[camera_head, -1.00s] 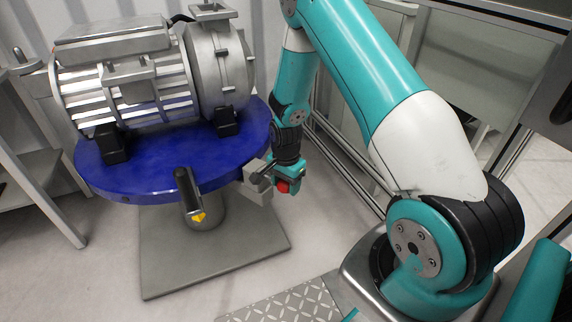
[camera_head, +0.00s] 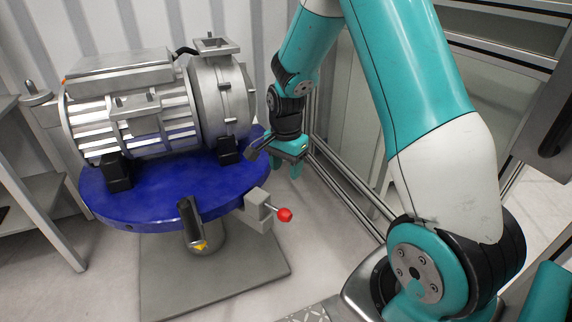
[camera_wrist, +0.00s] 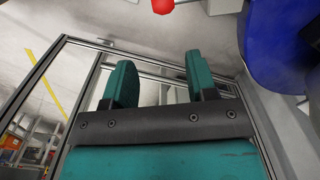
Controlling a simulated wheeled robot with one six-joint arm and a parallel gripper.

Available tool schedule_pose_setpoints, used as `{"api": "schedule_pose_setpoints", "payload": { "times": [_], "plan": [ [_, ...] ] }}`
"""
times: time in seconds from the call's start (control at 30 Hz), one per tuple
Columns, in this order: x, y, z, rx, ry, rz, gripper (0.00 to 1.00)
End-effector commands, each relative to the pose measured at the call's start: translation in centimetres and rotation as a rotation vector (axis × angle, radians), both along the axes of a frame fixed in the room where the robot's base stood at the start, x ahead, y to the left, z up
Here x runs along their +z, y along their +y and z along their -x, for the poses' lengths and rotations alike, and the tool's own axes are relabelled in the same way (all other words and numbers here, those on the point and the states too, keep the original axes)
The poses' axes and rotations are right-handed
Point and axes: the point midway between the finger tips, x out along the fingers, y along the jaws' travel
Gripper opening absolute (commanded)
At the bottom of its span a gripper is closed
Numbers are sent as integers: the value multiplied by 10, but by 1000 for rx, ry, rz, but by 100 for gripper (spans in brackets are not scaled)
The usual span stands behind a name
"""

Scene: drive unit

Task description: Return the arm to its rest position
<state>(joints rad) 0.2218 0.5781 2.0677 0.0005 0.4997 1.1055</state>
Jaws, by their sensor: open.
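My gripper (camera_head: 290,165) hangs at the right edge of the round blue table (camera_head: 150,212), above and apart from a red-knobbed lever (camera_head: 284,214). In the wrist view my gripper (camera_wrist: 163,85) shows two teal fingers spread apart with nothing between them. The lever's red knob (camera_wrist: 162,5) shows at the top of the wrist view, beyond the fingers. My teal and white arm rises from its base at the right and bends down towards the table.
A grey motor drive unit (camera_head: 150,105) stands on the blue table, close to the left of my gripper. A metal-framed enclosure (camera_head: 345,185) stands behind and right of it. Grey shelving (camera_head: 35,190) is at the far left. The floor in front of the lever is clear.

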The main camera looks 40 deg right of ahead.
Motion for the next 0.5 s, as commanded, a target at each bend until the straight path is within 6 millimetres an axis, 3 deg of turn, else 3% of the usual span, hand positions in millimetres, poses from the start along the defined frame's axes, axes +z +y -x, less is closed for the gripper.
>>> {"api": "schedule_pose_setpoints", "payload": {
  "times": [0.5],
  "plan": [
    [4,5,0,28,-5,-5,52]
  ]
}}
